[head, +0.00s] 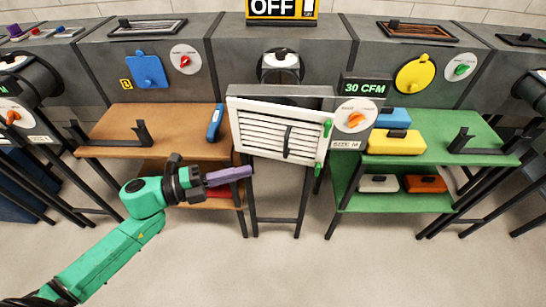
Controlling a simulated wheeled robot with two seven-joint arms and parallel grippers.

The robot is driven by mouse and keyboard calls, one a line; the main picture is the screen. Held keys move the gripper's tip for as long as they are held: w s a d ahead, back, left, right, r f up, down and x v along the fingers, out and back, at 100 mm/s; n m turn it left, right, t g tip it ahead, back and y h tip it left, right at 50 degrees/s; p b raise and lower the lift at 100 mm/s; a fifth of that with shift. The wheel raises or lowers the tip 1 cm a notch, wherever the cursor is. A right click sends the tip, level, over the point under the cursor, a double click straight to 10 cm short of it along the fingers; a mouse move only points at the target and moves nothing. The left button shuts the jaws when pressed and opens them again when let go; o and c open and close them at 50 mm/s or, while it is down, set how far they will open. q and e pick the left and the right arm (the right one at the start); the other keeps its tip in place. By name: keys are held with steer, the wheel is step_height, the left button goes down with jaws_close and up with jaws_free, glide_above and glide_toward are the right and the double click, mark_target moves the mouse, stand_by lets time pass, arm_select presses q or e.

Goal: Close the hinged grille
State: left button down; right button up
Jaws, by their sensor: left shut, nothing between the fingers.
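The hinged grille (262,128) is a white slatted panel at the middle of the head view. It sits at the front of a grey duct box (300,91). A dark upright handle (287,142) stands on its slats, and green hinge pieces (327,129) are at its right edge. A thin dark gap shows along its top; I cannot tell how far it stands from its frame. My left gripper (246,172) has purple fingers, is shut and empty, and appears just below the grille's lower left corner. My right gripper is not in view.
A brown shelf (178,125) with a blue brush (214,123) is on the left. A 30 CFM sign (365,88) and an orange knob (355,119) are right of the grille. The floor in front is clear.

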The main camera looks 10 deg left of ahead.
mark_target(276, 141)
arm_select(q)
steer(key=w+d+p, duration=0.1)
steer(key=w+d, duration=0.5)
steer(key=d, duration=0.1)
steer(key=shift+w+f, duration=0.15)
steer(key=shift+w, duration=0.1)
